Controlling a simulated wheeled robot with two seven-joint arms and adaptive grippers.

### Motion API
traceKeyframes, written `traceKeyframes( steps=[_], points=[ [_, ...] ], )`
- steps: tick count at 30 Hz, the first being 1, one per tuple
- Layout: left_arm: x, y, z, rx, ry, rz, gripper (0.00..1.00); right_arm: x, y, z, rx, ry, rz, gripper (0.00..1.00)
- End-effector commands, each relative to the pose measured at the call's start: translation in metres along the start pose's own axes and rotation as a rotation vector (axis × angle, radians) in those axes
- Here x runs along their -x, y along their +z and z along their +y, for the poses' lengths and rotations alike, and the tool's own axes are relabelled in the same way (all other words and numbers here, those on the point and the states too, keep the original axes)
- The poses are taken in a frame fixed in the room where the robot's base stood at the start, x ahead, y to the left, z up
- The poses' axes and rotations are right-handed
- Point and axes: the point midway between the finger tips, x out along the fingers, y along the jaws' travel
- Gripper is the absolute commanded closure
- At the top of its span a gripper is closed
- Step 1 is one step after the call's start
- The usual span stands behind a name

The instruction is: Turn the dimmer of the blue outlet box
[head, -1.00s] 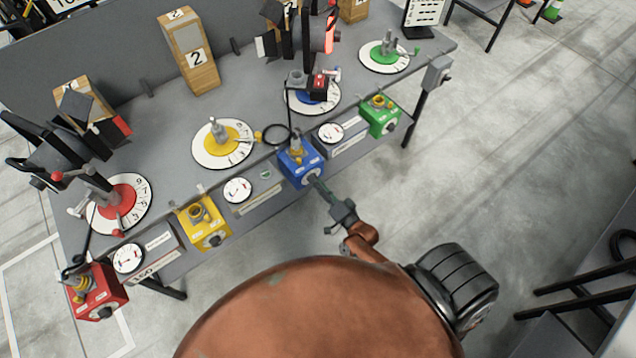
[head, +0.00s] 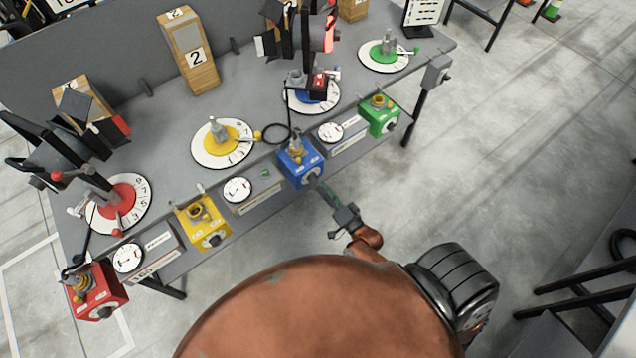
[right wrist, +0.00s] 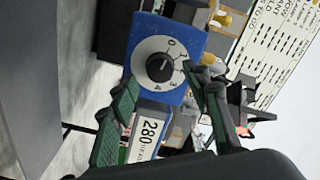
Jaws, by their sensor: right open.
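The blue outlet box (head: 301,163) is on the front edge of the grey table, between the yellow box and the green box. Its dimmer (right wrist: 159,67) is a black knob on a white dial with numbers 0 to 4, facing the right wrist camera. My right gripper (head: 320,186) is just in front of the blue box. In the right wrist view its two green-padded fingers (right wrist: 165,92) are spread, one on each side below the dial, with nothing between them. Whether a fingertip touches the box is unclear. My left gripper is not in view.
A yellow box (head: 203,222), a red box (head: 97,290) and a green box (head: 379,117) line the same table (head: 175,130) edge. Numbered turntables stand behind them. A label reading 280 (right wrist: 147,137) is by the blue box. Open floor lies in front, to the right.

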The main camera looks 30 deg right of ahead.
Motion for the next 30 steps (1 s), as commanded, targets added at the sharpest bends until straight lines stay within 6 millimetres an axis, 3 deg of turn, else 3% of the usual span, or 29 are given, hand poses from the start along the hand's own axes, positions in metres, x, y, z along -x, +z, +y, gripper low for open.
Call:
traceKeyframes(
  steps=[6, 13, 19, 30],
  points=[
    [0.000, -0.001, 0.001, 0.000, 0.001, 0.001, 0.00, 0.049, 0.000, 0.001, 0.002, 0.003, -0.003, 0.56],
    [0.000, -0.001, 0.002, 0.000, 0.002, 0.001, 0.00, 0.086, 0.000, 0.001, 0.003, 0.002, -0.002, 0.56],
    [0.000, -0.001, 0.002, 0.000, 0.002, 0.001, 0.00, 0.097, 0.000, 0.000, 0.002, 0.000, -0.001, 0.56],
    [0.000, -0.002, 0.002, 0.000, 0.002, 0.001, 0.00, 0.098, 0.000, 0.000, 0.001, 0.000, -0.001, 0.56]
  ],
)
